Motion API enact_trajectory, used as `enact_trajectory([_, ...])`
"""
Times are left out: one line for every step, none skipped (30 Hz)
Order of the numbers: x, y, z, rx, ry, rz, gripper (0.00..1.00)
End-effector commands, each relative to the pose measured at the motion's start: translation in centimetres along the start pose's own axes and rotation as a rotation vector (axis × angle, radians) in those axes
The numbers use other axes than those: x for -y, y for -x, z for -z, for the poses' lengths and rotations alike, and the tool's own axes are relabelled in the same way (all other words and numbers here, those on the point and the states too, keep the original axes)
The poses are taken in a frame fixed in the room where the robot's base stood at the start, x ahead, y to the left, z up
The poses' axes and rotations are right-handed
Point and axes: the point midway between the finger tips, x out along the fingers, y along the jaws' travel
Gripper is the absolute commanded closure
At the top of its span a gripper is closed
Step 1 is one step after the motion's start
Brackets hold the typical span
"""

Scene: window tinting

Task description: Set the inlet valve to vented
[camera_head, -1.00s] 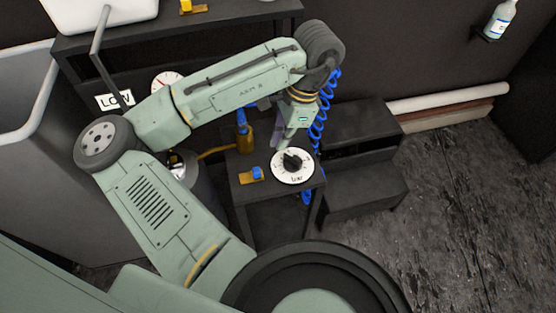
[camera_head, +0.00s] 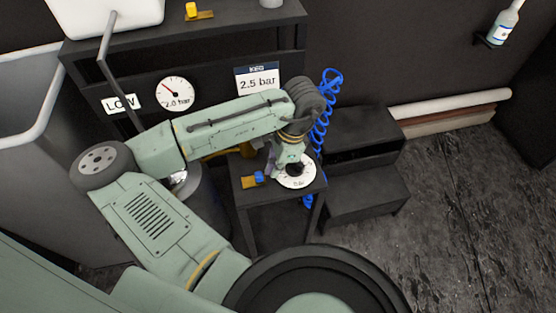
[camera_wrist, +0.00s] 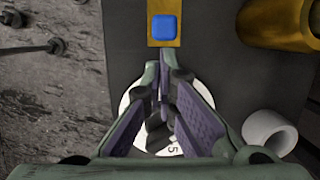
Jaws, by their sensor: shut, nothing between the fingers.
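A blue block-shaped handle (camera_head: 259,177) sits on a small brass plate on the low black stand. It also shows at the top of the wrist view (camera_wrist: 165,27). A similar yellow handle (camera_head: 192,9) on a brass plate is on the upper shelf. I cannot tell which of them is the inlet valve. My gripper (camera_head: 275,172) is low over the stand, beside the white dial (camera_head: 298,180) with a black knob. In the wrist view my gripper (camera_wrist: 162,75) is shut and empty, over the dial and short of the blue handle. Its fingers partly hide the dial.
A gauge (camera_head: 176,93) reading 2.0 bar, a LOW sign (camera_head: 122,103) and a KEG sign (camera_head: 257,80) reading 2.5 bar are behind my arm. A blue coiled hose (camera_head: 323,105) hangs right of my wrist. Black steps (camera_head: 365,175) stand at right; the floor beyond is clear.

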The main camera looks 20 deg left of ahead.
Motion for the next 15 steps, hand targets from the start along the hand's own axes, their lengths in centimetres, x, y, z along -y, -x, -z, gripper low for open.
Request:
enact_trajectory([0.0, -0.1, 0.0, 0.000, 0.000, -0.001, 1.00])
enact_trajectory([0.0, -0.1, 0.0, 0.000, 0.000, -0.001, 1.00])
enact_trajectory([0.0, -0.1, 0.0, 0.000, 0.000, 0.000, 1.00])
enact_trajectory([0.0, -0.1, 0.0, 0.000, 0.000, 0.000, 1.00])
enact_trajectory([0.0, -0.1, 0.0, 0.000, 0.000, 0.000, 1.00])
enact_trajectory([0.0, -0.1, 0.0, 0.000, 0.000, 0.000, 1.00])
enact_trajectory([0.0, -0.1, 0.0, 0.000, 0.000, 0.000, 1.00])
enact_trajectory([0.0, -0.1, 0.0, 0.000, 0.000, 0.000, 1.00])
enact_trajectory([0.0, -0.1, 0.0, 0.000, 0.000, 0.000, 1.00])
enact_trajectory([0.0, -0.1, -0.2, 0.000, 0.001, -0.001, 1.00])
enact_trajectory([0.0, -0.2, -0.4, -0.001, 0.003, -0.001, 1.00])
enact_trajectory([0.0, -0.3, -0.9, -0.001, 0.004, -0.002, 1.00])
enact_trajectory([0.0, -0.4, -1.3, -0.002, 0.004, -0.002, 1.00])
enact_trajectory([0.0, -0.5, -1.8, -0.002, 0.005, -0.002, 1.00])
enact_trajectory([0.0, -0.7, -2.3, -0.002, 0.005, -0.002, 1.00])
